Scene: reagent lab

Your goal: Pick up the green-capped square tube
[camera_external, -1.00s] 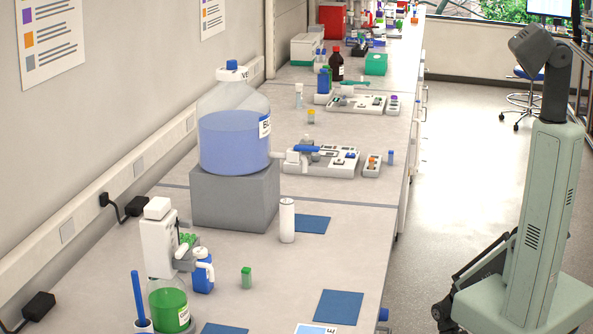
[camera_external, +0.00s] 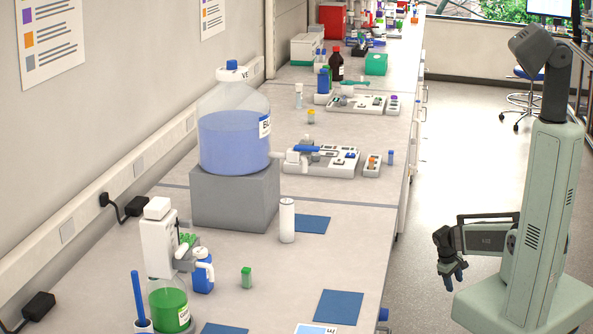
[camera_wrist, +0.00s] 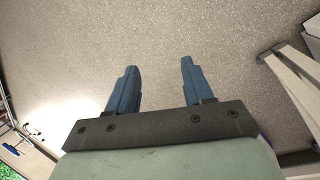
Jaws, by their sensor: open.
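The green-capped square tube (camera_external: 246,277) stands upright on the near bench, right of the blue bottle and the dispenser. My gripper (camera_external: 453,277) hangs over the floor to the right of the bench, well away from the tube, with its fingers pointing down. In the wrist view my gripper (camera_wrist: 158,80) shows two blue fingers spread apart with nothing between them. The tube is not visible in the wrist view; speckled floor fills most of it.
A white dispenser (camera_external: 158,240) on a green-filled bottle (camera_external: 169,305) and a blue bottle (camera_external: 202,273) stand left of the tube. A white cylinder (camera_external: 287,221) stands behind it. Flat blue mats (camera_external: 338,307) lie to its right. A large carboy (camera_external: 234,140) rests on a grey block (camera_external: 235,197).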

